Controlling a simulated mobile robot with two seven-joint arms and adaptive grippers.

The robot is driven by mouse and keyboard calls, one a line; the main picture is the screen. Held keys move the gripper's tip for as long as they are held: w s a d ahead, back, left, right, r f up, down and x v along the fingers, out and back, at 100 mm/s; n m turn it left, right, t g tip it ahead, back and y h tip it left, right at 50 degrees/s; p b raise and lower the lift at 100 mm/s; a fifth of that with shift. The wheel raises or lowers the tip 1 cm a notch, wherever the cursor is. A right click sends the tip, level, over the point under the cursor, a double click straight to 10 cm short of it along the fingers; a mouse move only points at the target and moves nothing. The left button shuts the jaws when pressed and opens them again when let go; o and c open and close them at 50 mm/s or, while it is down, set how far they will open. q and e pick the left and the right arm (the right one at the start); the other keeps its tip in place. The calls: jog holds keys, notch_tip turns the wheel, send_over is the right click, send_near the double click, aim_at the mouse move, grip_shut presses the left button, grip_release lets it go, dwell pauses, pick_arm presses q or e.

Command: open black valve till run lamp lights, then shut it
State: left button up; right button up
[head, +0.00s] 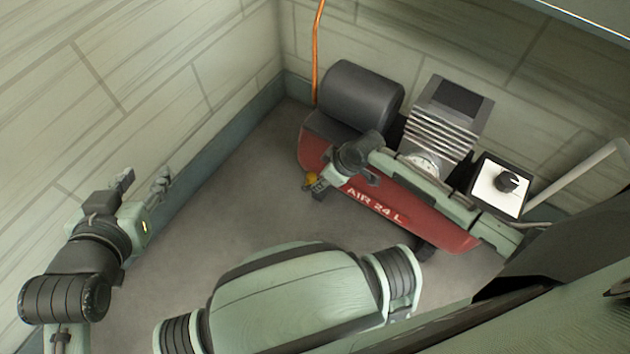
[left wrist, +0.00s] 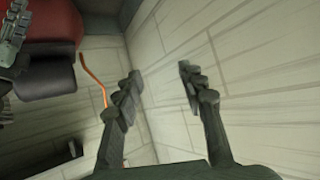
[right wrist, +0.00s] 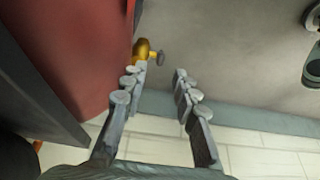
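A compressor with a red tank (head: 385,205) marked AIR 24 L stands in the corner. A brass valve fitting (head: 311,180) with a small dark-grey handle sits at its left end; it shows close up in the right wrist view (right wrist: 143,50). My right gripper (right wrist: 160,84) is open and empty, its fingertips just short of the brass fitting. My right arm crosses in front of the tank. A white panel (head: 488,190) carries a black knob (head: 507,182). I cannot make out a lit lamp. My left gripper (head: 144,182) is open and empty, near the left wall.
A black motor cylinder (head: 360,97) and a grey finned pump head (head: 440,125) sit on the tank, with a round dial (head: 422,165). An orange hose (head: 317,45) runs up the corner. Walls close in at left and back. The grey floor (head: 235,205) between my arms is clear.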

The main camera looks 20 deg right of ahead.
jog(key=b+x, duration=0.1)
jog(key=x, duration=0.5)
jog(key=shift+w+b, duration=0.1)
jog(key=shift+b, duration=0.3)
jog(key=shift+f, duration=0.15)
pick_arm(q)
jog(key=w+d+r+t+h, duration=0.2)
jog(key=d+r+t, duration=0.3)
jog(key=r, duration=0.4)
jog(key=shift+w+d+r+m+h, duration=0.25)
jog(key=shift+w+d+m+h, duration=0.1)
jog(key=shift+d+h, duration=0.35)
pick_arm(e)
jog(key=shift+c, duration=0.2)
grip_shut()
